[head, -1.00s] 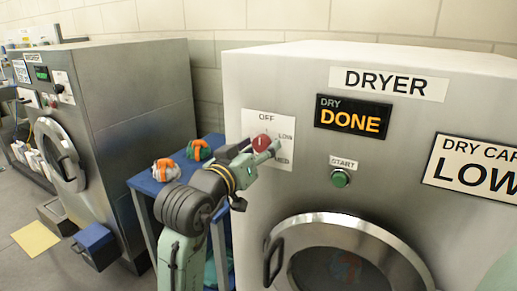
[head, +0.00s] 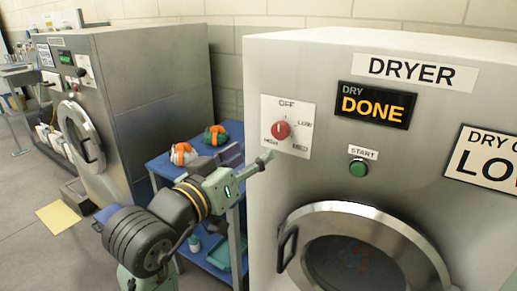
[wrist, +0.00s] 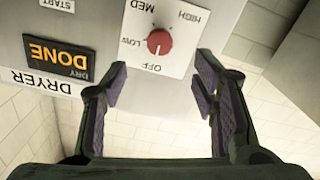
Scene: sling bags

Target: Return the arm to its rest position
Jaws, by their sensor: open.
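My gripper (wrist: 160,95) is open and empty in the wrist view, its two fingers spread apart. The dryer's red knob (wrist: 160,42) shows beyond and between the fingers, apart from them. In the head view my gripper (head: 262,162) is left of and below the red knob (head: 281,130), in front of the dryer's left edge. The knob sits on a white plate marked OFF, LOW, MED and HIGH. The dryer (head: 268,80) has a display (head: 375,104) reading DRY DONE. Its round door (head: 360,215) looks shut, with something red and blue behind the glass.
A blue table (head: 158,166) left of the dryer holds two sling bags, white-orange (head: 183,154) and green-orange (head: 216,135). A lower shelf holds more items. A steel machine (head: 160,100) stands at the left. A yellow sheet (head: 62,216) lies on the floor.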

